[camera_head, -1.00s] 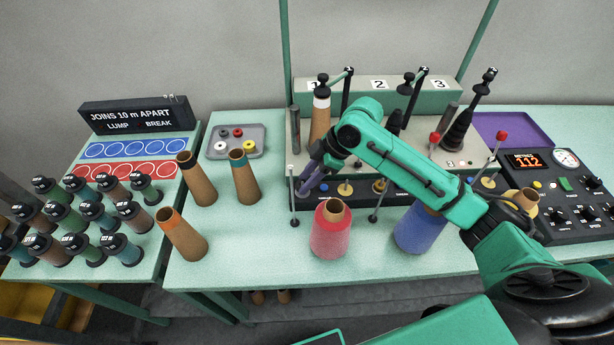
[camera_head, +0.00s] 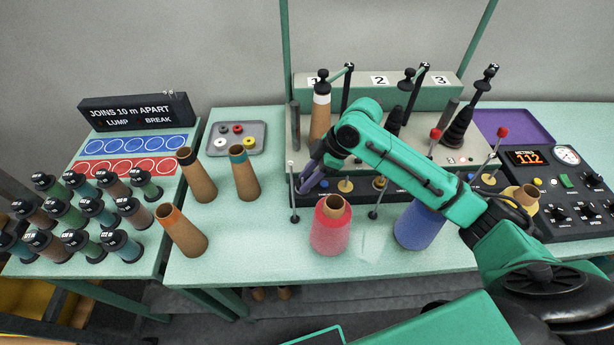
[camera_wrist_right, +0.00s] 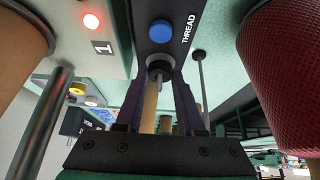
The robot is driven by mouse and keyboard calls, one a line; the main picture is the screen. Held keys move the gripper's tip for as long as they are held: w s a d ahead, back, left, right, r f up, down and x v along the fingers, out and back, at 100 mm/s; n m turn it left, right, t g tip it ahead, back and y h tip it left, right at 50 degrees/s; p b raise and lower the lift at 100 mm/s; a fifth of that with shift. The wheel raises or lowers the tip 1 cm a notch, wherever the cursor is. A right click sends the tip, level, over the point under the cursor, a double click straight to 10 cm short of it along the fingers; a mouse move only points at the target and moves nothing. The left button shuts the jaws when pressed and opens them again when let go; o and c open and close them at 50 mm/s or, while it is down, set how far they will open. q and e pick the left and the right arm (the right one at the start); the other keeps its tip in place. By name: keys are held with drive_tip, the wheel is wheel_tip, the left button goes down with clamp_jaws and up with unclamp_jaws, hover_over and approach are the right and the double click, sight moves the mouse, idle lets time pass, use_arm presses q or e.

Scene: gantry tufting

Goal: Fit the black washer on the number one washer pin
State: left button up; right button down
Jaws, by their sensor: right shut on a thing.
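My right gripper (camera_head: 305,187) has purple fingers and reaches down to the front left of the tufting machine's dark front strip (camera_head: 411,191). In the right wrist view my right gripper (camera_wrist_right: 159,72) is shut on a small black washer (camera_wrist_right: 158,62), held at the fingertips. A thin grey pin shows at the washer's middle; I cannot tell whether the washer is around it or just over it. The blue button (camera_wrist_right: 160,32) lies just beyond the washer. In the head view the fingers hide the washer and the number one pin. My left gripper is not in view.
A grey tray (camera_head: 210,151) holds several washers. A red yarn cone (camera_head: 330,232) and a blue one (camera_head: 420,226) stand in front of the machine. A thin post (camera_head: 293,196) rises close to my gripper. Bare brown cones stand to the left.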

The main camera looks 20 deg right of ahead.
drive_tip(key=shift+f, duration=0.3)
drive_tip(key=shift+c, duration=2.2)
unclamp_jaws()
